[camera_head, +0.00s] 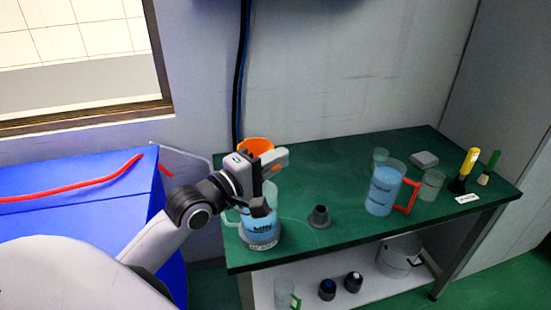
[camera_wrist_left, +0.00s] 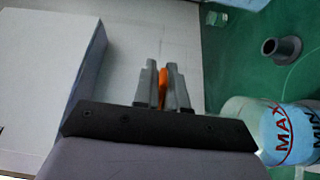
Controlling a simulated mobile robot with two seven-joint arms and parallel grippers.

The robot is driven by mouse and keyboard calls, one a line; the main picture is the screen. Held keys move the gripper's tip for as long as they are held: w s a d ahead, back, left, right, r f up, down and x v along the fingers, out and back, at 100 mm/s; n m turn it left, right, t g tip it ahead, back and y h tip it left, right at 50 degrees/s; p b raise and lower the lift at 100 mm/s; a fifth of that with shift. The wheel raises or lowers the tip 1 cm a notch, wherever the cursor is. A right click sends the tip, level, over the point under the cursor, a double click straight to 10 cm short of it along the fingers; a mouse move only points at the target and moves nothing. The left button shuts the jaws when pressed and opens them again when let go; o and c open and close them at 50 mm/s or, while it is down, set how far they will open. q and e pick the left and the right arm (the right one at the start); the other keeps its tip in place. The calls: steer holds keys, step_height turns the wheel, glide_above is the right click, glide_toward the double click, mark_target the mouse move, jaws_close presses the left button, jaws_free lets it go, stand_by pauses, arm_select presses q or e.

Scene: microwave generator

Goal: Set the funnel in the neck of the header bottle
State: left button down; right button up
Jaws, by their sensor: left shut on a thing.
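The orange funnel (camera_head: 255,146) is in my left gripper (camera_head: 270,160), its wide mouth showing above the hand in the head view. In the left wrist view a thin orange strip of the funnel (camera_wrist_left: 162,88) sits between the two grey fingers of my left gripper (camera_wrist_left: 163,82), which are shut on it. The header bottle (camera_head: 261,230), clear with blue liquid and MAX/MIN marks, stands at the table's left end, below the gripper. It also shows at the right in the left wrist view (camera_wrist_left: 285,135). My gripper hides its neck in the head view. My right gripper is not in view.
A dark grey flanged piece (camera_head: 319,217) stands right of the bottle on the green table (camera_head: 335,170). A jug of blue liquid with a red handle (camera_head: 384,190), clear beakers and yellow and green-topped tools are farther right. A blue box (camera_head: 80,200) is at left.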

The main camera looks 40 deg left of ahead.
arm_select(q)
steer(key=shift+f+b, duration=0.7)
steer(key=shift+f, duration=0.6)
steer(key=c, duration=1.1)
jaws_free()
steer(key=v, duration=0.7)
steer(key=shift+b, duration=0.4)
